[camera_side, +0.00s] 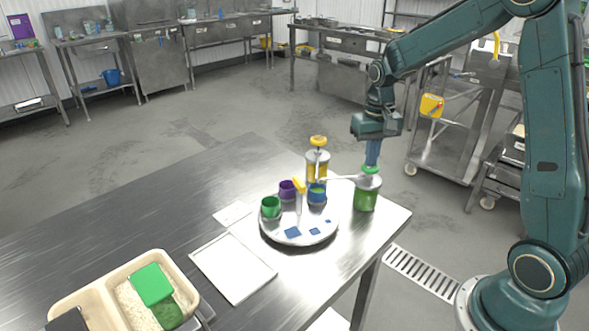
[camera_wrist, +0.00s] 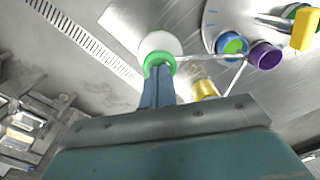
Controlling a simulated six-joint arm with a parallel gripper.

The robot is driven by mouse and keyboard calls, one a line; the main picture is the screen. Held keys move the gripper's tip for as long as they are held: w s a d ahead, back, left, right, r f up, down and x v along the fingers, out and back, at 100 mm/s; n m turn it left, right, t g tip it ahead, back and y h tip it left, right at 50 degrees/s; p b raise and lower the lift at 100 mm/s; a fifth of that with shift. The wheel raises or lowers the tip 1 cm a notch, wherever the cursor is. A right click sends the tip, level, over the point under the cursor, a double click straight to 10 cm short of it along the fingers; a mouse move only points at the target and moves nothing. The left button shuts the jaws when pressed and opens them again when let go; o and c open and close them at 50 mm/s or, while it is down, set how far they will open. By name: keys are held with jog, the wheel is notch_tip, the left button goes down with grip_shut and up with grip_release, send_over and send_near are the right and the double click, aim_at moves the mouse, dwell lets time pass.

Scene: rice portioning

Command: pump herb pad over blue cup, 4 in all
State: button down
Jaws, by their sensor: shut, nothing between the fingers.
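The herb dispenser (camera_side: 365,196) is a clear jar of green stuff with a white lid, at the tray's right. Its green pad (camera_side: 371,170) is on top and also shows in the wrist view (camera_wrist: 158,60). Its long spout (camera_side: 340,178) reaches left over the blue cup (camera_side: 317,196). The blue cup also shows in the wrist view (camera_wrist: 232,44), with something green inside. My gripper (camera_side: 372,163) is shut and empty, pointing down at the pad. Its blue fingertips (camera_wrist: 157,72) are at the pad; I cannot tell whether they press it.
A yellow-topped dispenser (camera_side: 318,162) stands behind the blue cup. A white board (camera_side: 232,268) and beige food bin (camera_side: 90,300) are front left.

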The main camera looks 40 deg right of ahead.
jog(key=shift+r, duration=1.35)
jog(key=shift+f, duration=1.55)
jog(key=shift+r, duration=1.55)
notch_tip(320, 180, up, 6)
dwell(0.8)
